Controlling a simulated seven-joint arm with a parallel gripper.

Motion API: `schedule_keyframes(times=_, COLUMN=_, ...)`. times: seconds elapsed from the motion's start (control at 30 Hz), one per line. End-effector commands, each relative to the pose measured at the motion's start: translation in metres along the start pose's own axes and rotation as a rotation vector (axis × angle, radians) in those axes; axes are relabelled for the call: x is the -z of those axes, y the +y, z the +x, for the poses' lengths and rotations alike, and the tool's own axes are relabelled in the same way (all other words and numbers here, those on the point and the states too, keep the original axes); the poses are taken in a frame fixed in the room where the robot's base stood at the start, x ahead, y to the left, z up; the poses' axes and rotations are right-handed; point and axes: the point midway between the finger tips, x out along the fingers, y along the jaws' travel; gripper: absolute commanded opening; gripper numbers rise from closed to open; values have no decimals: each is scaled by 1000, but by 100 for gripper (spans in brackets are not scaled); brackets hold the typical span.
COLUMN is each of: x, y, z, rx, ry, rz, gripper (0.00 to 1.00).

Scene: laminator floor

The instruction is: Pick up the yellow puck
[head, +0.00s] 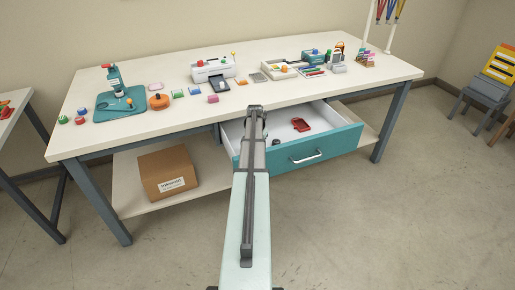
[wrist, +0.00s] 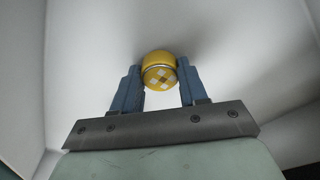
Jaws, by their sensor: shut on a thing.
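The yellow puck (wrist: 159,72) shows in the wrist view between the two blue-grey fingers of my gripper (wrist: 160,85). It is round with a pale checkered face and a thin light band. My gripper is shut on it, one finger touching each side. Pale smooth surfaces, which look like the inside of the drawer, lie behind the puck. In the head view my arm reaches to the open teal drawer (head: 341,139), and my gripper (head: 255,112) is at its left part. The puck is hidden there behind my arm.
A red object (head: 301,125) and a dark round thing (head: 276,142) lie in the drawer. The table (head: 160,60) above holds a teal press (head: 119,100), a white laminator (head: 213,70) and several small colored blocks. A cardboard box (head: 168,173) stands on the lower shelf.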

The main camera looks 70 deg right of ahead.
Motion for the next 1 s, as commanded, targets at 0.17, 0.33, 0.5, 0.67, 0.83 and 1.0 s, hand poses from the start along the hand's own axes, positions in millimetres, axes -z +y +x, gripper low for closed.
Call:
schedule_keyframes(times=0.17, x=1, y=0, z=-9, rx=1, ry=2, rz=0, gripper=13)
schedule_keyframes(times=0.33, x=4, y=0, z=-34, rx=1, ry=3, rz=0, gripper=13)
schedule_keyframes(times=0.5, x=8, y=0, z=-63, rx=1, ry=3, rz=0, gripper=13)
schedule_keyframes(times=0.67, x=11, y=0, z=-85, rx=1, ry=2, rz=0, gripper=13)
schedule_keyframes(times=0.83, x=12, y=0, z=-96, rx=0, ry=0, rz=0, gripper=13)
schedule_keyframes(times=1.0, x=12, y=0, z=-100, rx=0, ry=0, rz=-4, gripper=13)
